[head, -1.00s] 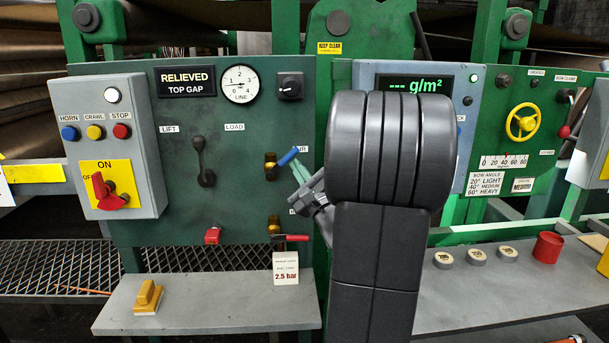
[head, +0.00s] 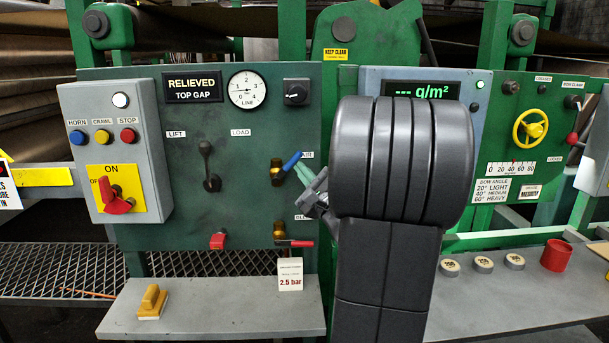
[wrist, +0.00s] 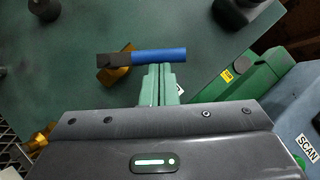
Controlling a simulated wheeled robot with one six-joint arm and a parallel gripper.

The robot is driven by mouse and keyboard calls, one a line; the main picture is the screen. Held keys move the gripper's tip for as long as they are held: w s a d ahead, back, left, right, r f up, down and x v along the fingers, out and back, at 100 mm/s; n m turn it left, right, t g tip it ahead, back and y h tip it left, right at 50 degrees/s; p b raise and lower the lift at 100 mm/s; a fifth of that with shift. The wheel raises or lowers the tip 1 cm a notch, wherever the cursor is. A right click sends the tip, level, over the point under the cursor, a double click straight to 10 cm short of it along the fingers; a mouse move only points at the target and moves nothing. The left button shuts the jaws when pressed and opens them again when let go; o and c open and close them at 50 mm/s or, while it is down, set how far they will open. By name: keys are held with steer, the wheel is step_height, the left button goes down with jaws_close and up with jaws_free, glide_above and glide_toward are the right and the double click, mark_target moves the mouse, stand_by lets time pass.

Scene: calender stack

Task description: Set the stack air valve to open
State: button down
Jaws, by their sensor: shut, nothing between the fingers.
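The stack air valve has a brass body (head: 277,171) on the green panel, beside a partly covered label ending in "IR". Its blue lever (head: 291,161) slants up and to the right in the head view. In the wrist view the blue lever (wrist: 158,55) lies nearly level, its dark hub and brass body (wrist: 115,73) at its left. My gripper (head: 301,171) is shut and empty, its green fingers just below and right of the lever. In the wrist view the closed fingertips (wrist: 160,70) are right at the lever's lower edge; whether they touch it I cannot tell.
A second brass valve (head: 279,231) with a red lever sits below. A black lift/load lever (head: 209,168) and a line gauge (head: 247,90) are to the left.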

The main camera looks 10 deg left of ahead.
steer(key=shift+s+a+r+n+g+h, duration=0.2)
steer(key=shift+a+r+n+g, duration=0.45)
steer(key=shift+n, duration=0.65)
steer(key=shift+s+a+r+n+g+h, duration=0.1)
steer(key=shift+a+r+n+g+h, duration=0.15)
steer(key=shift+a+r+n+g, duration=0.75)
steer(key=shift+s+r+n+g+h, duration=0.2)
steer(key=shift+n+g, duration=0.25)
steer(key=shift+n, duration=1.15)
steer(key=shift+f+p, duration=0.15)
steer(key=shift+p, duration=0.15)
